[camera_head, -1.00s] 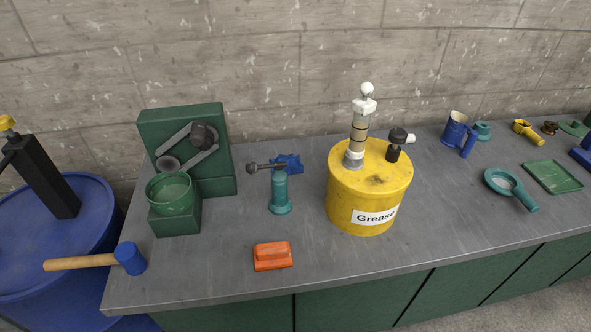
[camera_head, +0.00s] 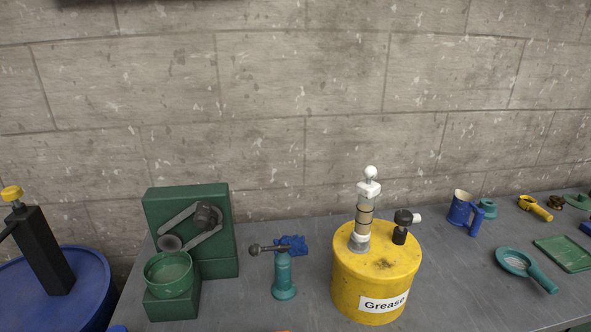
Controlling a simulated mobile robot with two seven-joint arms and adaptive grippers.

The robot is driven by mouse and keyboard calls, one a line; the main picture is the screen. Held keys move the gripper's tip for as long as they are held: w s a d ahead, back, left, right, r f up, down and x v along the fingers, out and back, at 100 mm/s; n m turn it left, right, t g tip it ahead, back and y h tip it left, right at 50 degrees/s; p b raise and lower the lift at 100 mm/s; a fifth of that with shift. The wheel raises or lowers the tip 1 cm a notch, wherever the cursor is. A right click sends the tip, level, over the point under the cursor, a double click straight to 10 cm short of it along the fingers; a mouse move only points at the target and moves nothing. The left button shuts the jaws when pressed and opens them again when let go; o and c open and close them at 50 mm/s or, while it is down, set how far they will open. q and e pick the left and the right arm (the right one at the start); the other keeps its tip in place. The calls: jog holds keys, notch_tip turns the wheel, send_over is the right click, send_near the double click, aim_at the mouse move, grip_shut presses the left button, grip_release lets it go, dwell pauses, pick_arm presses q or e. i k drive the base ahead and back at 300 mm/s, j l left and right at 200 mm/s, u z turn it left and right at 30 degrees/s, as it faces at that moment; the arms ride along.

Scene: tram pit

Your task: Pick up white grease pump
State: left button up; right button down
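The white grease pump (camera_head: 364,212) stands upright on top of the yellow grease can (camera_head: 375,284). It has a white ball knob, a white collar, a clear brownish barrel with dark rings and a pale base. The can carries a white label reading "Grease" and stands on the grey bench. A dark knob with a white tip (camera_head: 404,226) stands on the can's lid, to the right of the pump.
A teal tool with a dark head (camera_head: 283,275) and a blue rag (camera_head: 291,244) are left of the can. A green machine (camera_head: 190,232) stands further left, beside a blue drum (camera_head: 85,283). Bare bench (camera_head: 455,290) shows between.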

aim_at(367, 190)
jog(key=j, duration=0.65)
jog(key=k+j, duration=0.15)
jog(key=j, duration=1.15)
jog(key=k+z, duration=0.05)
